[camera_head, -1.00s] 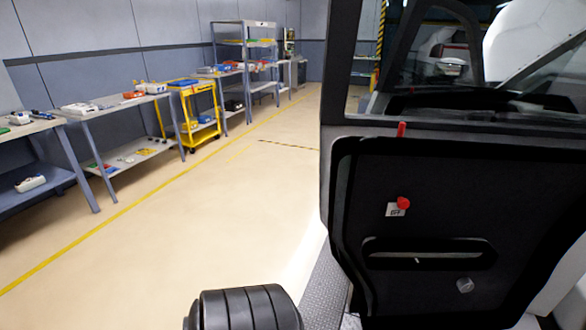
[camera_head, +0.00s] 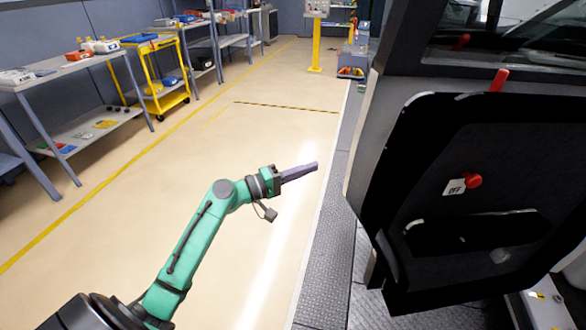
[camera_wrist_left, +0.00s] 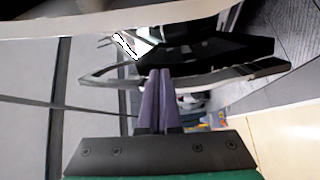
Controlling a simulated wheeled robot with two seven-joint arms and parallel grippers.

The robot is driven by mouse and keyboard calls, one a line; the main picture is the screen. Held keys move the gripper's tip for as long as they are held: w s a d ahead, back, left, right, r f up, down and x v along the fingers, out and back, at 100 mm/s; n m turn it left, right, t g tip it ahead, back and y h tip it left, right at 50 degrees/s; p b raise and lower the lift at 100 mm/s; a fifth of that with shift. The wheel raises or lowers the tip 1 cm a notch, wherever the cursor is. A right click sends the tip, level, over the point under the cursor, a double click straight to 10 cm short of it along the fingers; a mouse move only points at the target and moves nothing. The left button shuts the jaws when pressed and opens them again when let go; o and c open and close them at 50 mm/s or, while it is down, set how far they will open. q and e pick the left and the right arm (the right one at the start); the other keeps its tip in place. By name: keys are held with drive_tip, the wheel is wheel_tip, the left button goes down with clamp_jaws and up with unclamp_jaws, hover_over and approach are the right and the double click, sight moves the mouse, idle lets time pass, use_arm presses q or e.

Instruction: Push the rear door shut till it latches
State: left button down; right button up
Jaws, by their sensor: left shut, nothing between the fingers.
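The door (camera_head: 440,270) stands open at the right of the head view, with its black inner panel towards me. The panel has a red knob (camera_head: 473,181) with an OFF label, a long recessed handle slot (camera_head: 475,232) and a red peg (camera_head: 499,80) at the window sill. My left gripper (camera_head: 314,167) is shut and empty, held out left of the door's edge with a visible gap in the picture. In the left wrist view its purple fingers (camera_wrist_left: 158,75) lie together, pointing towards dark and glossy vehicle parts. The latch is not clear to see. My right gripper is out of view.
A dark textured strip (camera_head: 328,245) runs along the floor beside the door. Open beige floor (camera_head: 220,130) lies to the left. Benches (camera_head: 75,62) and a yellow cart (camera_head: 160,105) line the left wall. A yellow post (camera_head: 315,50) stands at the back.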

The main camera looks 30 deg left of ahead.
use_arm(q)
drive_tip(key=p+x, duration=0.2)
drive_tip(key=x, duration=0.5)
drive_tip(key=s, duration=0.1)
drive_tip(key=s+d, duration=0.1)
drive_tip(key=s+f+p, duration=0.1)
drive_tip(key=shift+s+d+f, duration=0.1)
drive_tip(key=shift+s+d, duration=0.05)
drive_tip(key=shift+d, duration=0.2)
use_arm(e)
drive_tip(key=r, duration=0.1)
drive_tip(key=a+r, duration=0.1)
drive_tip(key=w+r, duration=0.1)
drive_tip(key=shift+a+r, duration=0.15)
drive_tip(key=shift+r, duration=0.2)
